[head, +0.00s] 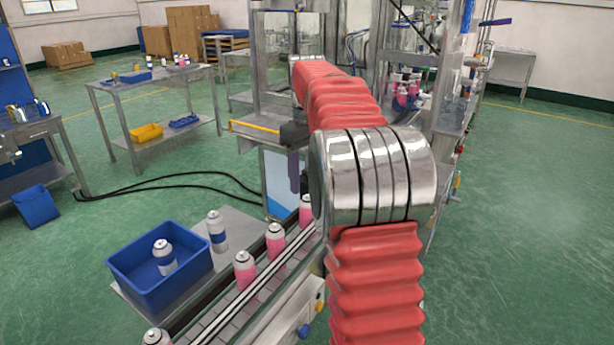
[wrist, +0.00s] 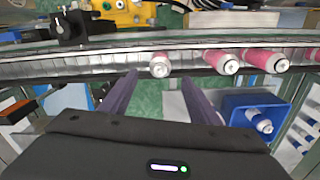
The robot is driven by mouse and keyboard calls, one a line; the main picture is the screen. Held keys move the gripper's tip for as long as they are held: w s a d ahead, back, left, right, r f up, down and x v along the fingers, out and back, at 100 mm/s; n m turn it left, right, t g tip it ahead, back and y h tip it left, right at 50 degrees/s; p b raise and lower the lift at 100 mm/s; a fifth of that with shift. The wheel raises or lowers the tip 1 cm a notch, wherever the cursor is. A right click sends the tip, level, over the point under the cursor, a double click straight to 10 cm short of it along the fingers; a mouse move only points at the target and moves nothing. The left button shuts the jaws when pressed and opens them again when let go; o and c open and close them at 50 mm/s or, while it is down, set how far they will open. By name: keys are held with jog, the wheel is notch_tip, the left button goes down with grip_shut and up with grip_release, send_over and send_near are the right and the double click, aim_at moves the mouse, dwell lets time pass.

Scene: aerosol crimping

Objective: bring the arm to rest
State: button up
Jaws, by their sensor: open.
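My arm, in ribbed red sleeves with a silver joint, reaches across the head view over the conveyor. My gripper (head: 294,180) hangs from its far end with dark purple fingers, partly beside the machine frame. In the wrist view my gripper (wrist: 160,88) has its two fingers wide apart, with nothing between them but green floor. Pink aerosol cans (head: 275,241) stand on the conveyor (head: 232,309). In the wrist view a can (wrist: 160,65) stands beyond the gap between the fingertips; I cannot tell how far off. No can touches the fingers.
A blue bin (head: 125,279) beside the conveyor holds a white-and-blue can (head: 164,258). Another such can (head: 217,232) stands next to the bin. The crimping machine frame (head: 290,40) rises behind my arm. A side table (head: 150,85) stands left; the floor at right is clear.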

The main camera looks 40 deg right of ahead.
dwell(0.4)
jog(key=s+a+r+m+t, duration=0.1)
jog(key=s+a, duration=0.4)
jog(key=a, duration=0.3)
jog(key=s+a+r+t, duration=0.2)
jog(key=s+a, duration=0.3)
jog(key=a, duration=0.3)
jog(key=s+a+f+t, duration=0.1)
jog(key=s+a+f, duration=0.3)
jog(key=s, duration=0.3)
jog(key=s+a+f+m+t, duration=0.1)
jog(key=s+a+f, duration=0.3)
jog(key=s+a, duration=0.2)
jog(key=shift+s+a+f+t, duration=0.3)
jog(key=shift+s+f, duration=0.05)
jog(key=shift+s, duration=0.55)
